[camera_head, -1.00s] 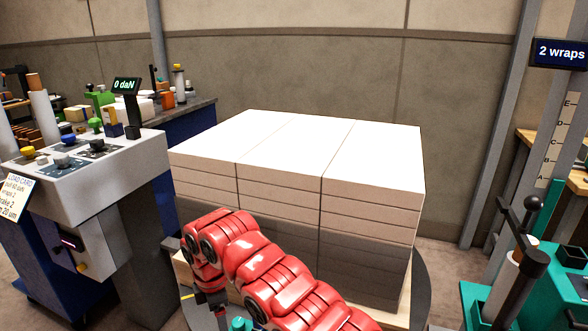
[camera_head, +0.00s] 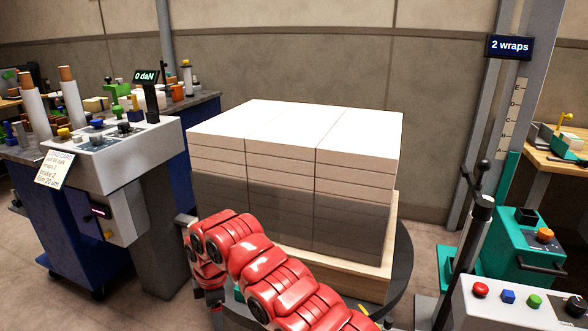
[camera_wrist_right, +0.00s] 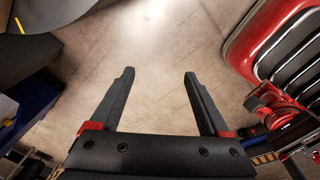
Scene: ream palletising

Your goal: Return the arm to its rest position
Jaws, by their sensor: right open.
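My red right arm (camera_head: 270,275) reaches in from the bottom of the head view, bent in front of the ream stack. Its gripper end hangs low at the left and is mostly hidden there. In the right wrist view my right gripper (camera_wrist_right: 160,72) is open and empty, its two dark fingers apart above bare floor. The stack of reams (camera_head: 300,125) has a white top and several layers, the lower ones greyer. It sits on a wooden pallet (camera_head: 392,240) on a dark round turntable (camera_head: 402,262). My left gripper is not in view.
A grey control console (camera_head: 110,150) reading "0 daN" stands at left beside a blue cabinet (camera_head: 68,235). At right are a post with a "2 wraps" sign (camera_head: 510,47), a teal machine (camera_head: 520,235) and a button panel (camera_head: 525,300). Floor (camera_head: 425,240) shows between stack and machine.

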